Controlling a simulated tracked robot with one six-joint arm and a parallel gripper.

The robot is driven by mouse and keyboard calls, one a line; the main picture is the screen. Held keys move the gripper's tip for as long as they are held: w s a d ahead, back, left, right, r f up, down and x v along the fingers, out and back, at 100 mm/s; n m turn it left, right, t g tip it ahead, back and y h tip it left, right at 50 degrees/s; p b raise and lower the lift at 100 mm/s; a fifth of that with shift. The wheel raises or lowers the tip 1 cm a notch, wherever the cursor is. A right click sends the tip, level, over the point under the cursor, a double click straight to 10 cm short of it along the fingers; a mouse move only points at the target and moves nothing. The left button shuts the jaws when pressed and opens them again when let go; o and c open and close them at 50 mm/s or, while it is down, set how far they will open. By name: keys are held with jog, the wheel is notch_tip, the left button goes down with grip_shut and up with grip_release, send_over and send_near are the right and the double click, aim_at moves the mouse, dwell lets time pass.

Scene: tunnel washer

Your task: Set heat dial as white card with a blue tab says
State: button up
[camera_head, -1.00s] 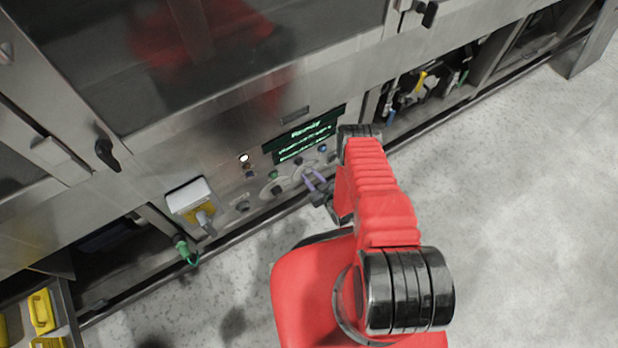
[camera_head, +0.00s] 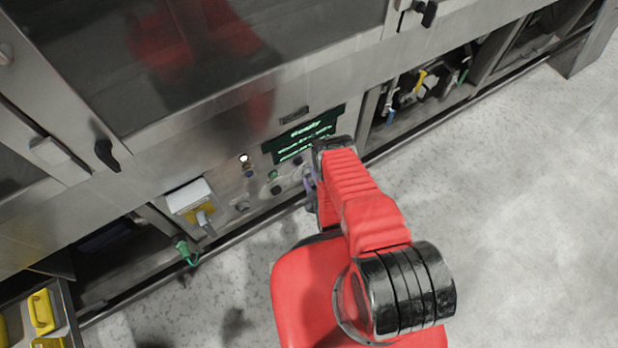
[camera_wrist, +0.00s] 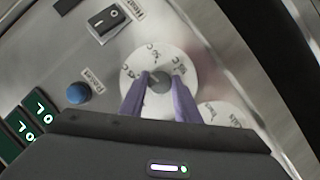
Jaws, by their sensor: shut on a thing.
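The heat dial (camera_wrist: 160,85) is a small grey knob on a round white scale marked with °C figures, seen in the wrist view. My gripper (camera_wrist: 161,79) has its two purple fingers closed on opposite sides of this knob. The figures are tilted and too blurred to read surely, and the fingers cover the lower part of the scale. In the head view my gripper (camera_head: 309,182) is at the control panel, and my arm hides the dial. I cannot make out a white card with a blue tab in either view.
A second white dial (camera_wrist: 224,114) sits beside the held one, partly covered. A blue button (camera_wrist: 78,93), a black rocker switch (camera_wrist: 106,19) and a green display (camera_wrist: 22,130) are close by. A white-and-yellow box (camera_head: 188,197) hangs left on the panel. Floor at right is clear.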

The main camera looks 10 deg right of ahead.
jog(key=shift+s+a+f+n+t+h, duration=0.1)
jog(key=shift+s+f+n+t+h, duration=0.05)
jog(key=shift+n, duration=0.35)
jog(key=shift+s+a+f+n+t+h, duration=0.1)
jog(key=shift+s+n+t+h, duration=0.05)
jog(key=shift+n, duration=0.35)
jog(key=o, duration=1)
jog(key=shift+w+d+r, duration=0.1)
jog(key=shift+w, duration=0.05)
jog(key=shift+o, duration=0.2)
